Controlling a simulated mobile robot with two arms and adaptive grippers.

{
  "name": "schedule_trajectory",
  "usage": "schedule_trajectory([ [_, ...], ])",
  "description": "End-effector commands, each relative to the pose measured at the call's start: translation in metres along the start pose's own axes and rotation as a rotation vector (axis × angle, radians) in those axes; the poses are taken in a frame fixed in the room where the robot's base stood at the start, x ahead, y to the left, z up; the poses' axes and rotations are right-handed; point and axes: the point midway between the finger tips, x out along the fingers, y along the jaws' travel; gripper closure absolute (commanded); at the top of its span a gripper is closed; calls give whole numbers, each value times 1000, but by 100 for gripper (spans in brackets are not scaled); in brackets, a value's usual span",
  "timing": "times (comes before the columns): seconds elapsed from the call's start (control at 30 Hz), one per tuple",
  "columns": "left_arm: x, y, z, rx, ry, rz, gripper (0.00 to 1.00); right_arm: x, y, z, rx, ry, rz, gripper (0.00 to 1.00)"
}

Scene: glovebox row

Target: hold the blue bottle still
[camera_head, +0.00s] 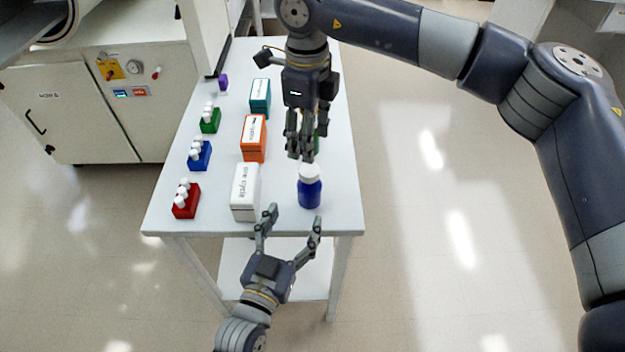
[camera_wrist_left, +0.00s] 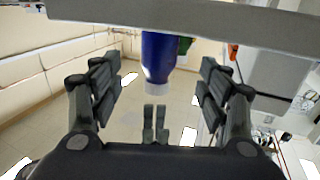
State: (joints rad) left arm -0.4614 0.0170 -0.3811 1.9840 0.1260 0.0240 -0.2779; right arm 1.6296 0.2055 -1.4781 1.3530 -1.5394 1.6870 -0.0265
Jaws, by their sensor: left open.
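The blue bottle (camera_head: 310,190) with a white cap stands upright near the front right corner of the white table (camera_head: 335,222). My left gripper (camera_head: 292,214) is open at the table's front edge, with its fingers pointing toward the bottle and not around it. In the left wrist view the bottle (camera_wrist_left: 159,55) appears upside down, beyond and between the spread fingers (camera_wrist_left: 157,85). My right gripper (camera_head: 300,156) hangs from above, just behind the bottle's cap, fingers pointing down and close together. Whether they are fully shut is unclear.
A white box (camera_head: 245,192) stands left of the bottle, with orange (camera_head: 253,140) and teal (camera_head: 260,97) boxes behind it. Red (camera_head: 186,203), blue (camera_head: 199,157) and green (camera_head: 210,122) vial racks line the left edge. A green thing (camera_head: 316,145) is partly hidden behind my right gripper.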

Motion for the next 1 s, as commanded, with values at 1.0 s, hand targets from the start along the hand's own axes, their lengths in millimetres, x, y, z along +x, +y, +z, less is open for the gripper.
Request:
schedule_trajectory([
  [1.0,95,0,-1,0,1,0,42,0,0,0,0,-2,2,49],
])
